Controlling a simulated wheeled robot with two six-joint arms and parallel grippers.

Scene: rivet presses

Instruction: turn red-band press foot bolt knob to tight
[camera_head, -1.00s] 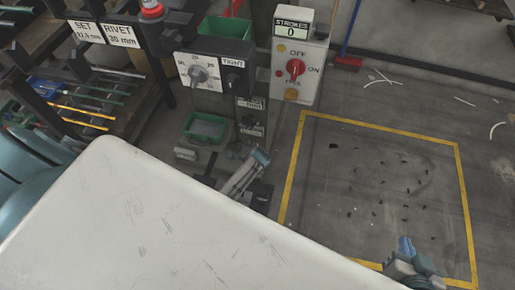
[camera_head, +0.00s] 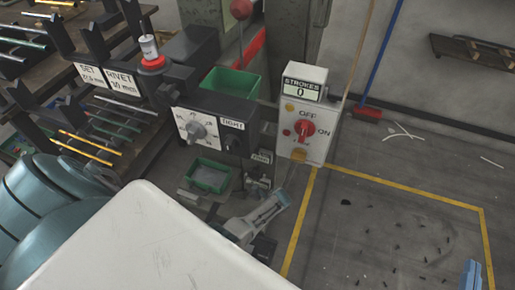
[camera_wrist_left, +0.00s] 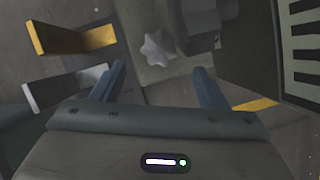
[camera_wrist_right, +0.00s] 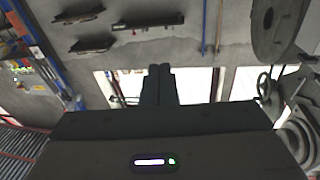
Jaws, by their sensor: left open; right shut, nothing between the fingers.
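The red-band press has a red ring (camera_head: 152,63) on its head and a front panel with a grey dial knob (camera_head: 196,131). In the left wrist view a pale grey star-shaped knob (camera_wrist_left: 158,48) lies beyond my left gripper (camera_wrist_left: 158,68), which is open and empty. The knob appears between the fingertips, apart from them. I cannot tell whether it is the foot bolt knob. My right gripper (camera_wrist_right: 158,70) is shut and empty; its blue fingers show at the head view's lower right (camera_head: 471,274).
A STROKES box (camera_head: 302,120) with a red switch stands right of the press. Green bins (camera_head: 230,84) and a rod rack lie nearby. A yellow floor line (camera_head: 400,187) bounds open floor. In the left wrist view, yellow (camera_wrist_left: 60,40) and grey (camera_wrist_left: 62,90) bars sit left of the fingers.

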